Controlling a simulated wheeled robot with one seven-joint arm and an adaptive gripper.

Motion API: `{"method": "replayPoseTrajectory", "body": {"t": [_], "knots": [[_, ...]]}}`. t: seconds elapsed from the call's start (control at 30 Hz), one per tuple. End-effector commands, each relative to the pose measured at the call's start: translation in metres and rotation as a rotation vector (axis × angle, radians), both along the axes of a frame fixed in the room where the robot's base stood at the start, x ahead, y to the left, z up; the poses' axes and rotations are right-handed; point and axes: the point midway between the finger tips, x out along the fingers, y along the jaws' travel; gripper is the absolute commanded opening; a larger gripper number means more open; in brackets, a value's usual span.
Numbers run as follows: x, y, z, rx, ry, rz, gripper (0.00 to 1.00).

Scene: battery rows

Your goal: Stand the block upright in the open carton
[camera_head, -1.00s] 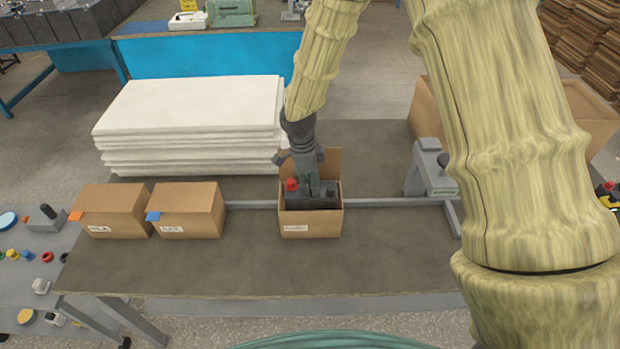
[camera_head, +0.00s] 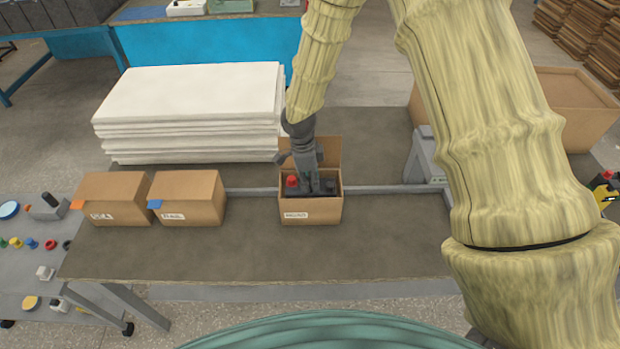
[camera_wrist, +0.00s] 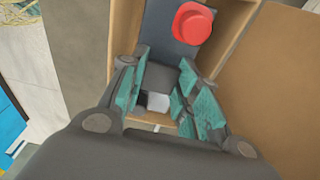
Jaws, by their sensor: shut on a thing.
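The block is dark grey with a red cap and sits inside the open carton (camera_head: 310,212), its top near the carton's rim. The red cap (camera_head: 291,181) is at its left end. My gripper (camera_head: 314,182) reaches down from above and is shut on the block. In the wrist view, the teal-padded fingers (camera_wrist: 160,78) are on either side of a grey raised part of the block (camera_wrist: 165,22). The carton's wall shows close beside it. The block's lower part is hidden by the carton, so I cannot tell whether it touches the floor.
Two closed cartons (camera_head: 113,200) (camera_head: 188,198) stand to the left on the brown table (camera_head: 250,250). A stack of white sheets (camera_head: 190,110) lies behind them. A grey rail (camera_head: 385,189) runs behind the carton to a grey bracket (camera_head: 424,160). A large open box (camera_head: 575,100) stands at right.

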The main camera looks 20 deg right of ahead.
Motion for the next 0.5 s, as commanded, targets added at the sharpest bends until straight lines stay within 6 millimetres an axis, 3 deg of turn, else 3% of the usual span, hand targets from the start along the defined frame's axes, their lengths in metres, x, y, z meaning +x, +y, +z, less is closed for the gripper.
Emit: {"method": "replayPoseTrajectory", "body": {"t": [0.5], "knots": [[0.0013, 0.0001, -0.0074, 0.0, -0.003, -0.001, 0.0]]}}
